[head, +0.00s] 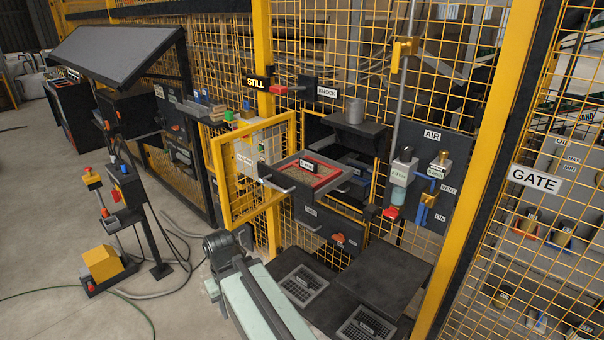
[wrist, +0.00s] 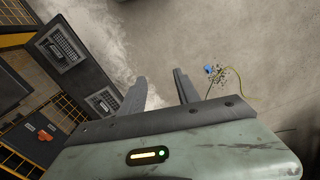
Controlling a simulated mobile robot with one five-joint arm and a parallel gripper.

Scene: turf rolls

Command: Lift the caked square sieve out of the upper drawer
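The upper drawer (head: 272,172) is pulled out of the dark cabinet, in the middle of the head view. A square sieve with a red rim (head: 322,186) lies in it, with brown material and a small label inside. My gripper (wrist: 159,75) shows in the wrist view with its two dark fingers apart and nothing between them. It is over the concrete floor, away from the drawer. In the head view my arm is at the bottom centre, below and in front of the drawer; the fingers cannot be made out there. The sieve is not in the wrist view.
An open yellow mesh door (head: 217,172) stands just left of the drawer. Two grey square grates (head: 302,285) (head: 365,325) sit on the dark deck below. A grey canister (head: 355,110) stands on the cabinet top. An AIR panel (head: 432,134) with valves is at right.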

